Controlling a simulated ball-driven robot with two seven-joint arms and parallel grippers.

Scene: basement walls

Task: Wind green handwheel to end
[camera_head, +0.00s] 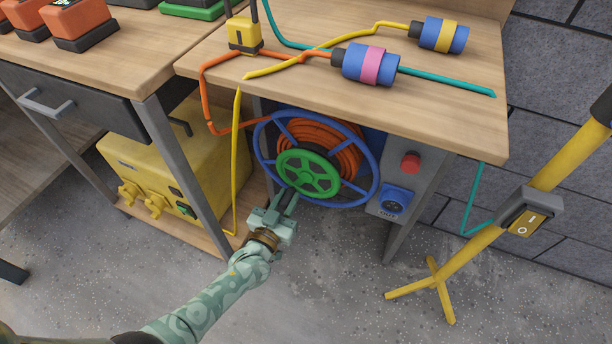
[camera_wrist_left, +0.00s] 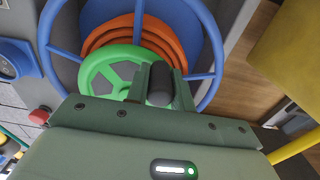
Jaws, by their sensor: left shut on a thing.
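The green handwheel (camera_head: 309,176) sits at the front of a cable reel under the workbench, inside a larger blue ring (camera_head: 374,178). Orange cable (camera_head: 335,138) is wound on the reel behind it. My left gripper (camera_head: 284,203) is at the lower left edge of the green wheel, shut on its dark handle. In the left wrist view the dark handle (camera_wrist_left: 160,84) stands between my fingers, and the green rim (camera_wrist_left: 92,64) shows to its left. My fingers hide part of the wheel there. My right gripper is in neither view.
The workbench (camera_head: 290,80) above carries a yellow block (camera_head: 243,35) and blue connectors (camera_head: 371,64) on cables. A grey panel with a red button (camera_head: 410,163) stands right of the reel. A yellow machine (camera_head: 150,165) is at left, a yellow stand (camera_head: 470,252) at right.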

